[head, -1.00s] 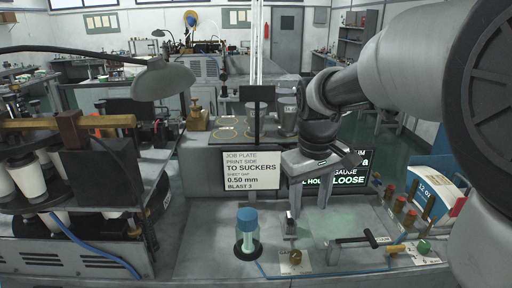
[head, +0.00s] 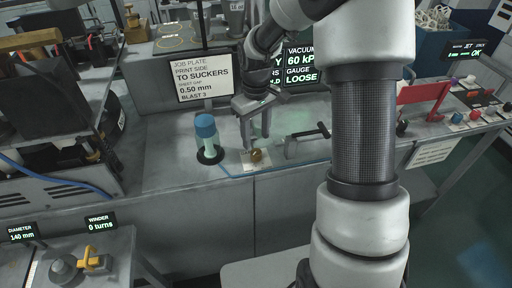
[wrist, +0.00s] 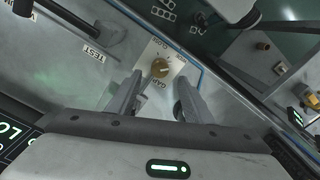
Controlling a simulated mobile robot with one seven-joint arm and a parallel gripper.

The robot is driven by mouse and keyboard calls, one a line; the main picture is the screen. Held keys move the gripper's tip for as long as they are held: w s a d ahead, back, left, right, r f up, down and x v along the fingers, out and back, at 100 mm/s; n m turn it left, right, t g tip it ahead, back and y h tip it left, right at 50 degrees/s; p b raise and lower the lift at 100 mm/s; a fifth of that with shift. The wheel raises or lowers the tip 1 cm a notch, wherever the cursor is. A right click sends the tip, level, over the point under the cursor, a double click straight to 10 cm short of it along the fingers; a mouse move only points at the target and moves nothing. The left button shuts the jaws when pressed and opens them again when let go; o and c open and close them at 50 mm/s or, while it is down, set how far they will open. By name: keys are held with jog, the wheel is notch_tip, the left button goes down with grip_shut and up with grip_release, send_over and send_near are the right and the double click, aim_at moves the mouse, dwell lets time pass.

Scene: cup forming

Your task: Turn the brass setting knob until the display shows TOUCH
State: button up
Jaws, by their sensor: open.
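The brass setting knob (head: 257,155) sits on a small pale plate on the grey bench top. My gripper (head: 255,138) points down just behind the knob in the head view. In the wrist view its fingers (wrist: 157,88) are spread apart, short of the knob and with nothing between them. The display (head: 302,66) reads VACUUM 60 kPa and GAUGE LOOSE, with its left part hidden behind my arm.
A blue-capped cylinder (head: 205,127) stands left of the knob. A black-handled lever (head: 310,135), by the TEST label (wrist: 92,52) in the wrist view, lies to the right. The job plate sign (head: 206,77) stands behind. A blue hose (head: 230,172) runs near the front edge.

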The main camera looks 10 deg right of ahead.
aim_at(256, 151)
notch_tip(256, 151, down, 6)
dwell(0.4)
jog(key=c, duration=1.1)
jog(key=shift+o, duration=0.2)
jog(key=shift+m, duration=0.3)
jog(key=m+b, duration=0.2)
jog(key=shift+m, duration=0.4)
jog(key=shift+m+b, duration=0.6)
jog(key=shift+m, duration=1.6)
jog(key=shift+r, duration=0.1)
